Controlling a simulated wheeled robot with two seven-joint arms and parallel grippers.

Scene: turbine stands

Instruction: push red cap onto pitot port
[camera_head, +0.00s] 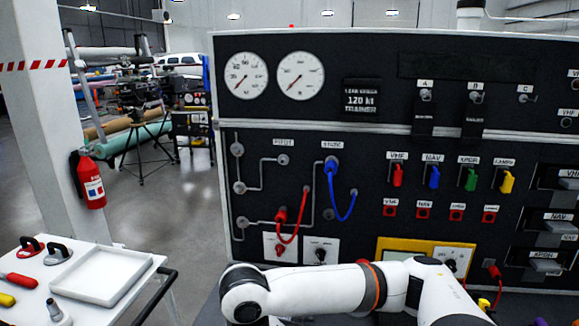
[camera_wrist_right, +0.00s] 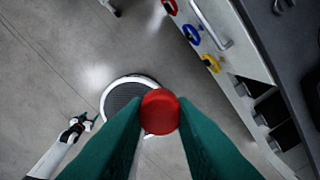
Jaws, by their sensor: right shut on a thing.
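The red cap (camera_wrist_right: 160,111) is a round red piece between the green fingertips of my right gripper (camera_wrist_right: 158,118), which is shut on it in the right wrist view. Grey floor lies behind it there. In the head view the port under the PITOT label (camera_head: 283,159) is a small grey fitting on the black panel, bare of any red cap. My right gripper is not visible in the head view. A white arm of mine (camera_head: 310,292) crosses the bottom. A small gripper with green tips, apparently my left (camera_wrist_right: 84,122), shows at lower left of the wrist view; its opening is unclear.
The black trainer panel (camera_head: 345,190) fills the right. A blue hose (camera_head: 342,205) hangs under the STATIC label and a red hose (camera_head: 293,232) lower left. A white table with a tray (camera_head: 100,272) stands at lower left. A fire extinguisher (camera_head: 91,182) hangs on a pillar.

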